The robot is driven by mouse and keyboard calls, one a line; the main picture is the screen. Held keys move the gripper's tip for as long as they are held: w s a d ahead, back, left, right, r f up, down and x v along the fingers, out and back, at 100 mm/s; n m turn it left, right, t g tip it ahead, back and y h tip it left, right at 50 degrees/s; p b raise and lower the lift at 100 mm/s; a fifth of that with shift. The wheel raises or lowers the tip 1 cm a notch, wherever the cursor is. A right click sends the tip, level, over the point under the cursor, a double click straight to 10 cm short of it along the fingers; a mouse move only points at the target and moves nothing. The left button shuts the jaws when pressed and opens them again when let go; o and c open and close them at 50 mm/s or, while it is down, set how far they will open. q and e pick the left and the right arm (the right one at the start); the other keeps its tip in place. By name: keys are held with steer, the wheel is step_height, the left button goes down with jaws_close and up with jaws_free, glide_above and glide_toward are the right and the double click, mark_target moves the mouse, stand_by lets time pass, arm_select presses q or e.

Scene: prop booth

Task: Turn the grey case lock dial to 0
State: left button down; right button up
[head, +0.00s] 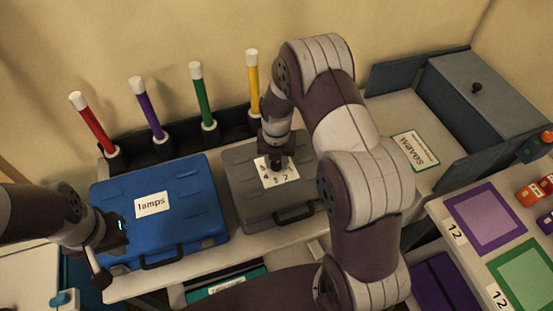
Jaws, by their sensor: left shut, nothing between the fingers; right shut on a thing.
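The grey case (241,188) lies flat on the bench. A white dial plate (289,175) with small dark figures is on its lid. My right gripper (277,161) reaches down onto the plate and is shut on the lock dial. The gripper hides most of the dial, so I cannot tell where it points. My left gripper (118,226) is shut and empty, in front of the left part of the blue case in the view.
The blue case (190,185) labelled "lamps" lies left of the grey case. Red, purple, green and yellow rods (202,95) stand upright behind. A grey box (485,95) stands at the right, and purple (487,217) and green framed mats lie at the lower right.

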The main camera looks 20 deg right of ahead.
mark_target(276, 164)
steer(key=shift+s+f+n, duration=0.2)
steer(key=shift+s+n, duration=0.05)
steer(key=shift+n, duration=0.05)
steer(key=o, duration=1)
steer(key=shift+o, duration=0.2)
steer(key=shift+w, duration=0.15)
steer(key=shift+r, duration=0.1)
steer(key=shift+r, duration=0.3)
step_height(276, 164, up, 12)
steer(key=b, duration=0.2)
